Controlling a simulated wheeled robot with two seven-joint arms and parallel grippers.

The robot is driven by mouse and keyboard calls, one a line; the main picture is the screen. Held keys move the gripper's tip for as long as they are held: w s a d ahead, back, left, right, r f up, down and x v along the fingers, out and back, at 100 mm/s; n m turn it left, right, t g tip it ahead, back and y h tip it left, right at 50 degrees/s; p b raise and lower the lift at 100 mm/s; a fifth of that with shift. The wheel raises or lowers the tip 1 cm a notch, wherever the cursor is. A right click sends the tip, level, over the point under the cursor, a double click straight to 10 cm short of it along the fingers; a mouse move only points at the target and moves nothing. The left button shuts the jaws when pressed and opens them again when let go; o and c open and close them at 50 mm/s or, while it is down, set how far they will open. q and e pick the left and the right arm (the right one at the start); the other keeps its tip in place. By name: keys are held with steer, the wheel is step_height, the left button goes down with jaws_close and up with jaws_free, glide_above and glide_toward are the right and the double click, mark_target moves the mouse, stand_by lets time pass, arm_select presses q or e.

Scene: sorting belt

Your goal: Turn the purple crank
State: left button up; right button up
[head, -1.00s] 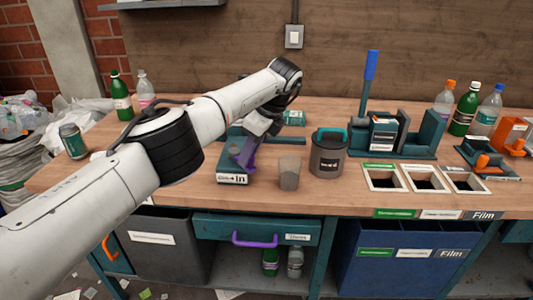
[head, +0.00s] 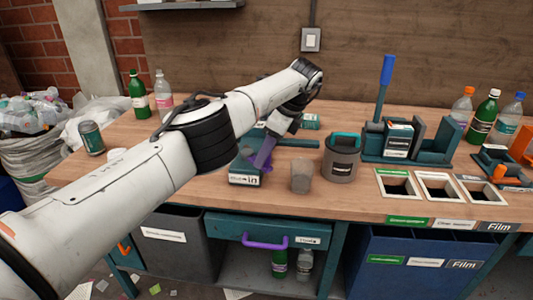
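The purple crank (head: 264,154) sits on a small teal device with a white front label (head: 245,180) in the middle of the bench. Its handle slants up to the right, and its upper end is partly hidden by my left gripper (head: 273,137). The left gripper reaches down from above and behind, at or very near the top of the crank. The fingers are too small and covered to tell whether they grip it. My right gripper is not in view.
A grey cup (head: 302,176) and a dark canister with a teal handle (head: 341,158) stand just right of the device. A teal press with a blue lever (head: 386,72) is farther right. Labelled openings (head: 438,188) lie in the bench top. Bottles stand at both sides.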

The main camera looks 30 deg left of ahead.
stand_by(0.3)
arm_select(q)
steer(key=shift+d+r, duration=0.1)
steer(key=shift+r, duration=0.15)
steer(key=p+v, duration=0.7)
steer(key=v, duration=0.2)
steer(key=shift+r, duration=0.35)
steer(key=shift+d, duration=0.15)
